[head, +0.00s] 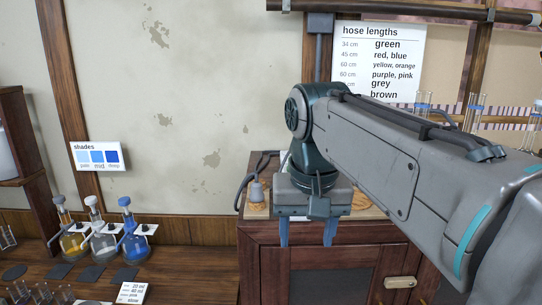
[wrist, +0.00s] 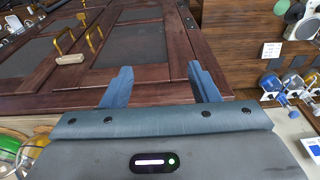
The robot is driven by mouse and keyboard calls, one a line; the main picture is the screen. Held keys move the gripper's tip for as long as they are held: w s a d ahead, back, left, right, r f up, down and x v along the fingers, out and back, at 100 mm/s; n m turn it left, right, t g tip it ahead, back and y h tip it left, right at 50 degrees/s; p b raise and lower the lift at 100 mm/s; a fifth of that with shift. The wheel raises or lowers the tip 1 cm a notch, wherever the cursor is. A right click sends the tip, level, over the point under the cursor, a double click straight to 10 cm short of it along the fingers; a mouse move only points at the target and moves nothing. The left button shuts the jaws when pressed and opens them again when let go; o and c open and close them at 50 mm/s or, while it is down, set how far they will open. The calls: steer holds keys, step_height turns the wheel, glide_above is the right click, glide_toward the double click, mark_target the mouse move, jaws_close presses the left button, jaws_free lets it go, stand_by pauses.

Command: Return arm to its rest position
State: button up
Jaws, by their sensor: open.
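My gripper (head: 308,232) points down in front of the dark wooden cabinet (head: 262,262) in the head view. Its two blue fingers are apart with nothing between them. The wrist view also shows my gripper (wrist: 154,88) open and empty, with the cabinet's panelled doors (wrist: 130,45) beyond the fingers. My arm (head: 400,150) reaches in from the right and hides part of the cabinet top and the wall behind.
Three flasks with yellow, clear and blue contents (head: 103,240) stand on the left bench (head: 200,262). A shades card (head: 97,157) and a hose lengths sheet (head: 378,60) hang behind. A grey stoppered item (head: 257,192) stands on the cabinet top. Glass tubes (head: 474,105) stand at right.

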steer(key=s+d+f+t+b, duration=0.1)
steer(key=s+d+f, duration=0.3)
steer(key=f, duration=0.6)
steer(key=s+d+f+b, duration=0.1)
steer(key=s+d+f, duration=0.3)
steer(key=f, duration=0.5)
steer(key=shift+s+d+f+t, duration=0.2)
steer(key=shift+d+f+t, duration=0.2)
steer(key=shift+d, duration=0.2)
